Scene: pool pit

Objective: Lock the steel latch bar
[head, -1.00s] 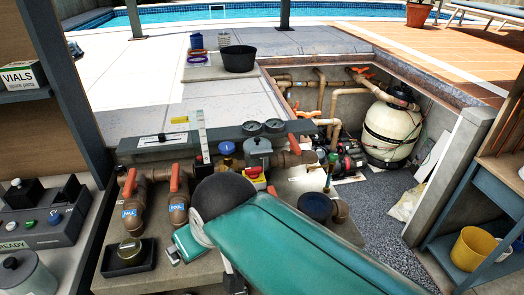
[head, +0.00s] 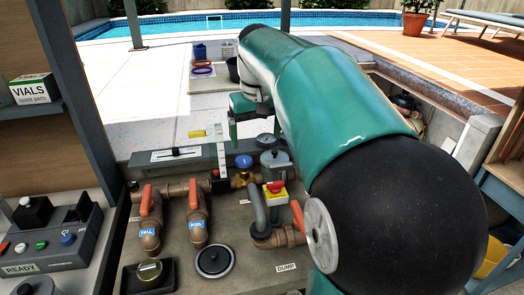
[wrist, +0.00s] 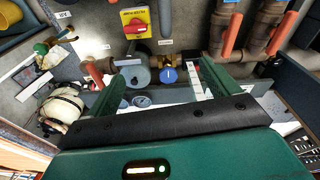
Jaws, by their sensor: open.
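A pale plate with a dark slotted bar and small knob (head: 175,153) lies on the grey ledge behind the pipes. It looks like the latch bar, but at this size I cannot tell its position. My gripper (head: 243,122) hangs above the ledge to the right of that plate, apart from it, close to the upright white gauge strip (head: 221,145). In the wrist view my gripper (wrist: 170,68) has its two green fingers spread with nothing between them. A blue-capped brass valve (wrist: 168,76) and a grey round cap (wrist: 137,76) show beyond the fingers.
Red-handled pipe valves (head: 151,200) stand in front of the ledge. A red-and-yellow switch (head: 274,188) sits right of them. A control box (head: 45,240) stands left. My arm hides much of the right side.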

